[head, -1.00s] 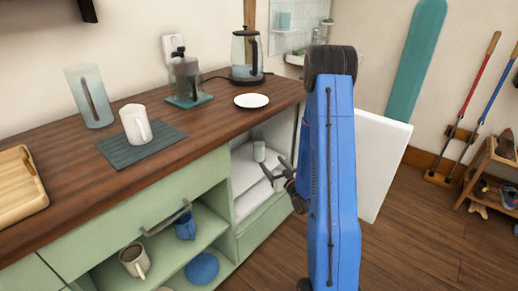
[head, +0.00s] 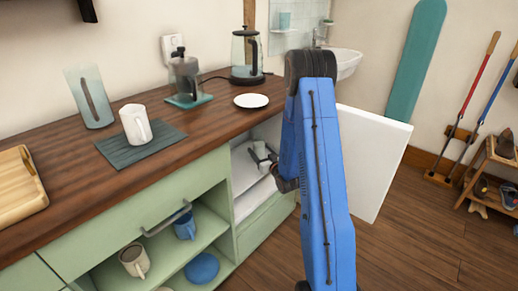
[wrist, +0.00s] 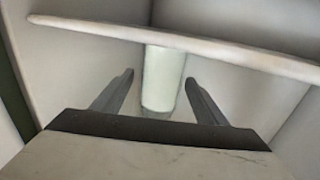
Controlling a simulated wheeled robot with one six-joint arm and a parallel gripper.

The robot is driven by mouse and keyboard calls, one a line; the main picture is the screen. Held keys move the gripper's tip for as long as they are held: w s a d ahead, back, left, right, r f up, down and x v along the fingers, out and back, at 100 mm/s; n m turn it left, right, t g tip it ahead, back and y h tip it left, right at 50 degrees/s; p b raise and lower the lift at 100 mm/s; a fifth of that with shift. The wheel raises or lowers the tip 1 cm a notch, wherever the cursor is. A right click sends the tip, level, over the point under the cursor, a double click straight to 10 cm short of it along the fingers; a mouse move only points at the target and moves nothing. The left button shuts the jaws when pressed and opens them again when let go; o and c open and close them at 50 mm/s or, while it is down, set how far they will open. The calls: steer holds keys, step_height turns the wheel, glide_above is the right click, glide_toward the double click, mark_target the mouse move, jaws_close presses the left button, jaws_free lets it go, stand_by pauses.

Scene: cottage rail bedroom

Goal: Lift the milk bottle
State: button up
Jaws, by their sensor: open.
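The milk bottle (wrist: 163,88) is a pale, whitish cylinder standing upright inside the white compartment. In the wrist view it is between and beyond my open fingertips, with a gap on each side; a shelf edge crosses its upper part. In the head view the bottle (head: 259,147) is small and partly covered by my gripper (head: 265,163), which reaches into the compartment. My gripper (wrist: 160,77) is open with nothing held. I cannot tell whether the bottle reaches in between the fingers.
A pale shelf edge (wrist: 190,42) runs just above the fingers. The compartment's white door (head: 372,150) stands open, right of my arm. The wooden counter (head: 205,135) above carries a white mug (head: 135,124), a white plate (head: 251,101) and a kettle (head: 245,60). The floor at right has free room.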

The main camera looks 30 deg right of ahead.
mark_target(256, 145)
steer(key=w, duration=0.5)
steer(key=shift+r, duration=0.1)
steer(key=c, duration=1.5)
